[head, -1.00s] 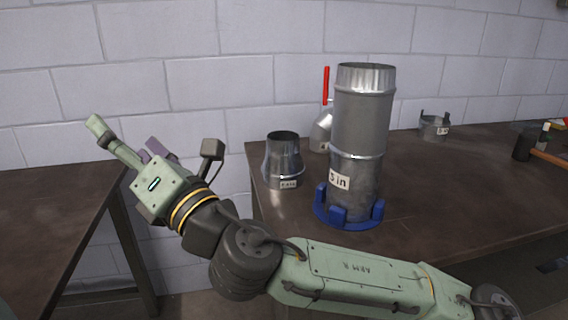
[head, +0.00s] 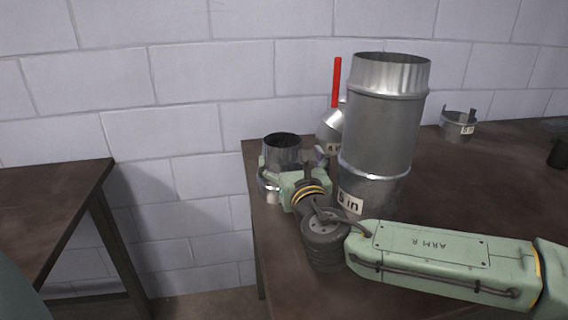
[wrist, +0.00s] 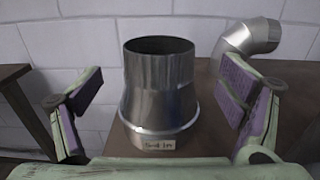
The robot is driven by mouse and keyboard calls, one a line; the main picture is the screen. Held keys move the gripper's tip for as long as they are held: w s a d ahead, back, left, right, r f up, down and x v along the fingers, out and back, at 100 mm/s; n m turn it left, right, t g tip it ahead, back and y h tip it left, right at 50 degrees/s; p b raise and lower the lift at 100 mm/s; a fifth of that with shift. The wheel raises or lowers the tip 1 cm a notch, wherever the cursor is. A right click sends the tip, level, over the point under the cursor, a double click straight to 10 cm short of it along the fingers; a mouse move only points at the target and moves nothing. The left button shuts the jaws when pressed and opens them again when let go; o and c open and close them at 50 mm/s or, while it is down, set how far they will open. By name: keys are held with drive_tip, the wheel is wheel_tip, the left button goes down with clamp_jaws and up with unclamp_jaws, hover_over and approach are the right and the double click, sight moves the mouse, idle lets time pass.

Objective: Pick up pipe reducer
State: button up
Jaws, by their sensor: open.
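The pipe reducer (wrist: 158,90) is a shiny metal piece, narrow at the top and flared at the base, with a white label low on its front. It stands upright on the brown workbench, near the left edge in the head view (head: 283,148). My gripper (wrist: 160,98) is open, with one purple-padded finger on each side of the reducer and visible gaps to both. In the head view my gripper (head: 290,174) is at the reducer's front and hides part of its lower body.
A tall metal duct (head: 382,125) labelled "5 in" stands close on the right. A metal elbow (head: 331,128) with a red upright piece is behind. A short metal collar (head: 458,126) lies farther right. A gap separates the workbench (head: 480,185) from the left table (head: 50,190).

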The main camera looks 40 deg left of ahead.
sight(285, 149)
drive_tip(key=x, duration=0.3)
drive_tip(key=shift+a+p, duration=0.15)
drive_tip(key=shift+p, duration=0.15)
drive_tip(key=p+x, duration=0.1)
drive_tip(key=x, duration=0.1)
drive_tip(key=p+x, duration=0.1)
drive_tip(key=x, duration=0.2)
drive_tip(key=shift+r, duration=0.25)
drive_tip(key=shift+w+a, duration=0.2)
drive_tip(key=shift+c, duration=0.5)
drive_tip(key=c, duration=1.8)
